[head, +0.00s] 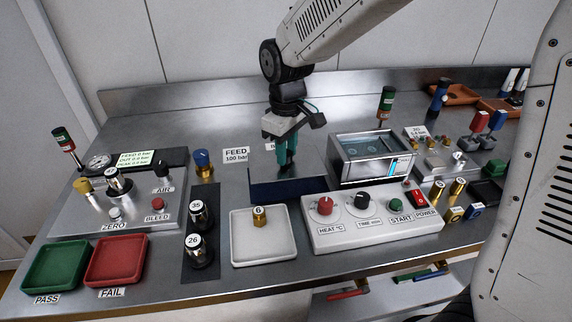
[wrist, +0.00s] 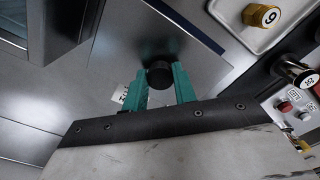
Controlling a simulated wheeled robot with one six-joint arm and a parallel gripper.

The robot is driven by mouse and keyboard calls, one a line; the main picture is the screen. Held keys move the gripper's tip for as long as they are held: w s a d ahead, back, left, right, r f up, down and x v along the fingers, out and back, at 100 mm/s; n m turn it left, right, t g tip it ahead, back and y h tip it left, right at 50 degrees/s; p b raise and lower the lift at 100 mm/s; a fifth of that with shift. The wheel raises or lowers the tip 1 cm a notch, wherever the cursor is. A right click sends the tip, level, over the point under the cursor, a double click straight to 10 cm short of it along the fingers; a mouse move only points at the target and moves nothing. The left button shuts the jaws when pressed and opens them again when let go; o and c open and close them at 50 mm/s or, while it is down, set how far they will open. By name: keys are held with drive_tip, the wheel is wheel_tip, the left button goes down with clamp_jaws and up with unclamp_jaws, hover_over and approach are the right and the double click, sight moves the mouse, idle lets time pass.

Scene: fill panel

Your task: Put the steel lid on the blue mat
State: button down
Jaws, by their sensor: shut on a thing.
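My gripper (head: 286,163) has teal fingers and points down at the middle of the bench. In the wrist view, my gripper (wrist: 160,88) is shut on a round black knob (wrist: 160,73). The knob is on the steel lid (head: 264,168), a flat grey plate that also shows in the wrist view (wrist: 125,45). The dark blue mat (head: 290,188) shows as a strip along the lid's front edge, and as a thin strip in the wrist view (wrist: 186,24). The lid hides the rest of it. I cannot tell whether the lid touches the mat or hangs just above.
A glass-fronted oven (head: 372,158) stands close on the right. A control box (head: 370,222) with knobs and a white tray (head: 264,250) with a brass weight (head: 259,217) are in front.

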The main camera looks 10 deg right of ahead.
sight(287, 166)
drive_tip(key=shift+f, duration=2.25)
drive_tip(key=shift+f, duration=0.15)
drive_tip(key=c, duration=1.1)
unclamp_jaws()
wheel_tip(287, 166, up, 12)
drive_tip(key=shift+s+r, duration=0.1)
drive_tip(key=shift+r, duration=0.1)
